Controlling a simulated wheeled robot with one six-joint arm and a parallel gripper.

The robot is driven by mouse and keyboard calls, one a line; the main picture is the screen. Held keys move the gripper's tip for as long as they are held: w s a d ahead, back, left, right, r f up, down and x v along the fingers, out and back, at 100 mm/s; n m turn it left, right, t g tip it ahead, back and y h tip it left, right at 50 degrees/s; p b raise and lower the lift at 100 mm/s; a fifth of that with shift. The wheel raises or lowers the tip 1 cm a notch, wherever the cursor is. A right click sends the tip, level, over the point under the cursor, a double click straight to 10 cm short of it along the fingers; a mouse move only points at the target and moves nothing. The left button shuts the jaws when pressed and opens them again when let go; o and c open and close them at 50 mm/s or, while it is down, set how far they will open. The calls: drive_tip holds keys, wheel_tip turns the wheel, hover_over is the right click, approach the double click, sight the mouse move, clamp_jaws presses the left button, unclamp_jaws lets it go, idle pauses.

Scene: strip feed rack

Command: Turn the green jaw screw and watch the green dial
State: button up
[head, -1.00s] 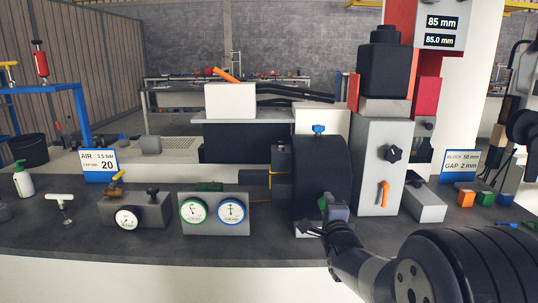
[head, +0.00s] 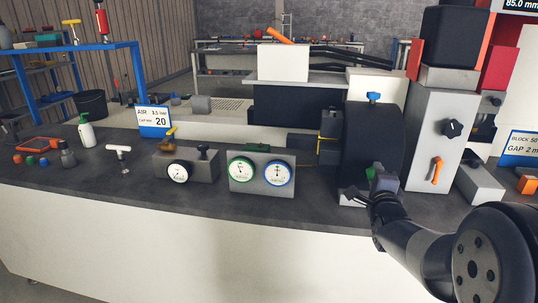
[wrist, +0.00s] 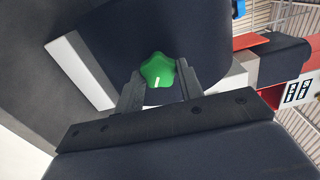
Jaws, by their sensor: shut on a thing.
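The green jaw screw (wrist: 158,71) is a star-shaped knob with a white mark, low on the front of a dark rounded block (head: 372,140). My gripper (wrist: 160,85) is shut on it, with one finger on each side. In the head view the gripper (head: 375,186) covers most of the knob, and only a little green shows. The green-ringed dial (head: 241,169) is on a grey gauge box (head: 262,191) to the left, beside a blue-ringed dial (head: 277,173). The green dial's needle is too small to read surely.
A blue knob (head: 374,97) tops the dark block. A grey housing with an orange lever (head: 437,170) stands right of it. A regulator with a white gauge (head: 178,173) and an air sign (head: 154,121) stand to the left. The bench front edge is clear.

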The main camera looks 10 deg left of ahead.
drive_tip(key=shift+f, duration=0.1)
idle(0.7)
drive_tip(key=shift+n+b, duration=1.1)
drive_tip(key=shift+n, duration=0.8)
idle(1.3)
drive_tip(key=o, duration=0.5)
drive_tip(key=shift+o, duration=0.2)
drive_tip(key=s+b, duration=0.2)
drive_tip(key=s, duration=0.4)
